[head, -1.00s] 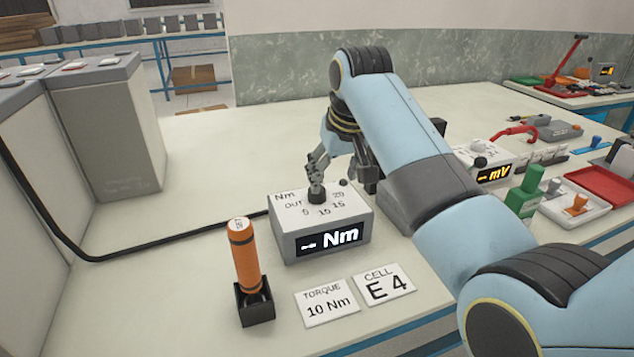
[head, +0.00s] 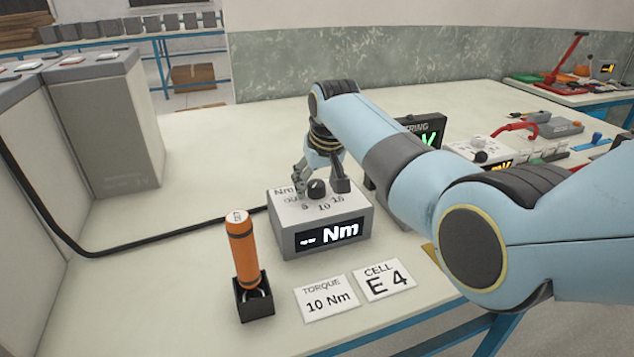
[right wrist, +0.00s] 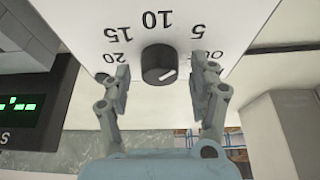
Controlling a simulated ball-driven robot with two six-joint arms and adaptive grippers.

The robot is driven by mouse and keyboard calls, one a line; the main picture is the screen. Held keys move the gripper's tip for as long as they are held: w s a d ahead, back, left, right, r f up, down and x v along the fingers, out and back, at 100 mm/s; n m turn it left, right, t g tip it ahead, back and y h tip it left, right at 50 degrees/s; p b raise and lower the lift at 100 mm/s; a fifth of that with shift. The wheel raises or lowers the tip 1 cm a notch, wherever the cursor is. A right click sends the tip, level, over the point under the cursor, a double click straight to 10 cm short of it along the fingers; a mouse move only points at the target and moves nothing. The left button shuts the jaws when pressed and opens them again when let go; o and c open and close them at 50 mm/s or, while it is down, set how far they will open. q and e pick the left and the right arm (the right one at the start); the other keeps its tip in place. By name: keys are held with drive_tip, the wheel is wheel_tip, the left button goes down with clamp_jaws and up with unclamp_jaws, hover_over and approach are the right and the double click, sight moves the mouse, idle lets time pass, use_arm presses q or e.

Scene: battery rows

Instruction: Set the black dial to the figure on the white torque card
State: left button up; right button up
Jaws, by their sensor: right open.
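The black dial (head: 317,189) sits on top of a grey box (head: 287,243) whose display reads "-- Nm". The dial also shows in the right wrist view (right wrist: 157,62), inverted, ringed by OUT, 5, 10, 15 and 20. Its white mark lies on the OUT side, away from 10. The white torque card (head: 327,299) lies flat in front and reads 10 Nm. My right gripper (head: 320,187) is open, its fingers to either side of the dial. In the wrist view its fingertips (right wrist: 160,72) stand apart with clear gaps around the dial. My left gripper is not in view.
An orange tool (head: 243,252) stands in a black holder (head: 255,305) left of the cards. A card marked CELL E 4 (head: 385,280) lies beside the torque card. A black display (head: 425,130) with green figures stands behind my right arm. A black cable crosses the left bench.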

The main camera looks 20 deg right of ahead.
drive_tip(key=c, duration=1.1)
drive_tip(key=shift+c, duration=0.2)
drive_tip(key=shift+d+r+n+y+p, duration=0.1)
drive_tip(key=shift+n+y+p, duration=0.2)
drive_tip(key=shift+n+p, duration=0.45)
drive_tip(key=shift+n+y+p, duration=0.4)
drive_tip(key=shift+n, duration=0.85)
drive_tip(key=shift+d+n+g+y, duration=0.1)
drive_tip(key=shift+n+g+y, duration=0.3)
drive_tip(key=shift+n, duration=0.7)
drive_tip(key=shift+n+y+b, duration=0.4)
drive_tip(key=shift+n+b, duration=0.2)
drive_tip(key=shift+n, duration=0.6)
